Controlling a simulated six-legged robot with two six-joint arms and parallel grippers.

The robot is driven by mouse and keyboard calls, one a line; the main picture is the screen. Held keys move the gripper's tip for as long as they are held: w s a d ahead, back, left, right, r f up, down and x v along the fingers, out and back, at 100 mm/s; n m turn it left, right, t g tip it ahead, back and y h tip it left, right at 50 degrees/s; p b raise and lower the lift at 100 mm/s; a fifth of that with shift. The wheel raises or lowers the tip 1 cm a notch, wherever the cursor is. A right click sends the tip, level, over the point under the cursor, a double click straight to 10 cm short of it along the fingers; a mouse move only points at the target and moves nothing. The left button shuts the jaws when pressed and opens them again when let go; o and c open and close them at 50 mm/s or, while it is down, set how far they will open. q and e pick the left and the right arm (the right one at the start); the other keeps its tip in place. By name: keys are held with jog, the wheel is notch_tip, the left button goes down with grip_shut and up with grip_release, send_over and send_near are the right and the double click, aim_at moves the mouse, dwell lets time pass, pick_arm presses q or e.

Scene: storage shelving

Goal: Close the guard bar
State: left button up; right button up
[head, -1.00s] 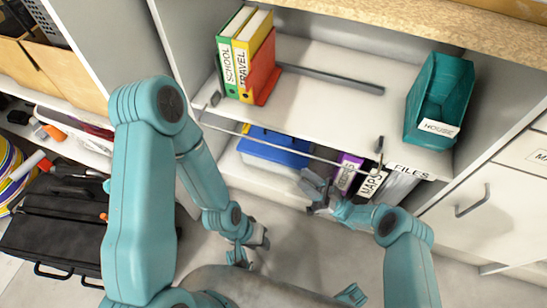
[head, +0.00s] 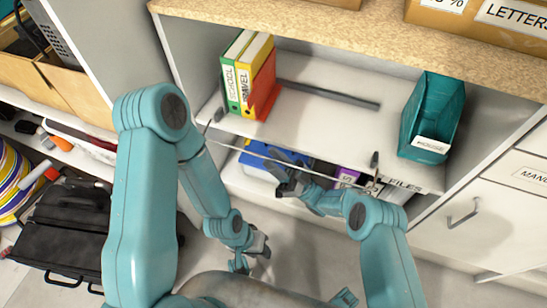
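A thin pale guard bar (head: 232,147) runs across the front of the shelf, just below its front edge. Grey upright brackets stand near its left end (head: 218,116) and right end (head: 375,160). My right gripper (head: 277,170) is at the middle of the bar, overlapping it in the picture. Its dark fingers look spread apart with nothing between them; I cannot tell whether they touch the bar. My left gripper (head: 251,256) hangs low in front of the shelving, apart from the bar. Its fingers look parted and empty.
Green, yellow and red binders (head: 248,75) stand at the shelf's left. A teal bin (head: 430,115) stands at its right. A dark strip (head: 330,95) lies across the shelf. A blue object (head: 262,160) sits below. A black case (head: 60,225) is on the floor at left.

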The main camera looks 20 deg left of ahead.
jog(key=shift+a+r, duration=0.25)
grip_shut()
